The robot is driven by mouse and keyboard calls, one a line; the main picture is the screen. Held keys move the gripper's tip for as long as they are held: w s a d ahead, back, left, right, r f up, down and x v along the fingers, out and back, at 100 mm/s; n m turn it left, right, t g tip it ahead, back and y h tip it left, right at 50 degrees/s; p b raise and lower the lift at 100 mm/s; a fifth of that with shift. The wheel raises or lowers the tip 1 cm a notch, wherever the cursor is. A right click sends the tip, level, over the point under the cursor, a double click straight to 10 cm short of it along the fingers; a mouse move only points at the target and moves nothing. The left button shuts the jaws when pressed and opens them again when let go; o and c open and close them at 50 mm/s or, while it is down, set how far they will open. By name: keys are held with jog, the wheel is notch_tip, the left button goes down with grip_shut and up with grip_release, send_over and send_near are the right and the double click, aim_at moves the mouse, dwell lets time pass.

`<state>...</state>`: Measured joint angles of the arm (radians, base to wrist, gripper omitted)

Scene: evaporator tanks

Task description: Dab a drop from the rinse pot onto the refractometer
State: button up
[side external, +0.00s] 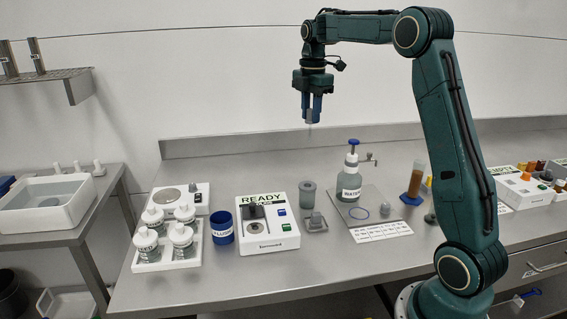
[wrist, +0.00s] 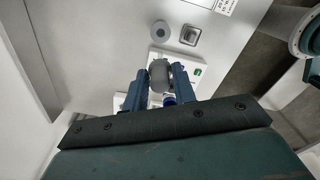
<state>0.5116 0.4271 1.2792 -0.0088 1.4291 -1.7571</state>
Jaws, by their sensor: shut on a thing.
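My gripper (side external: 312,113) is high above the bench, pointing down, shut on a small grey dropper-like tool (side external: 310,117) with a thin tip. The wrist view shows its rounded grey top (wrist: 159,72) between the fingers. The refractometer seems to be the white instrument (side external: 283,236) with a "READY" display and a dark sample area; it lies partly behind the gripper in the wrist view (wrist: 197,71). A grey pot (side external: 307,194) and a blue labelled cup (side external: 222,228) stand either side of it. I cannot read for certain which is the rinse pot. The tool touches neither.
A metal holder (side external: 315,223) with a grey block is right of the instrument. A rack of white-capped bottles (side external: 165,257) stands left. A "WATER" pump bottle (side external: 348,187) stands on a plate at right, near an amber cylinder (side external: 415,180). The rear bench is clear.

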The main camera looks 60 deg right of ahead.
jog(key=shift+f, duration=0.1)
notch_tip(320, 180, down, 12)
dwell(2.0)
jog(key=w+a+n, duration=0.2)
jog(key=a+n, duration=0.4)
jog(key=a, duration=1.6)
jog(key=shift+w+a+f, duration=0.15)
jog(key=shift+w+f, duration=0.1)
jog(key=shift+f, duration=0.3)
jog(key=shift+f, duration=1.2)
jog(key=shift+f, duration=0.2)
jog(key=shift+r, duration=0.1)
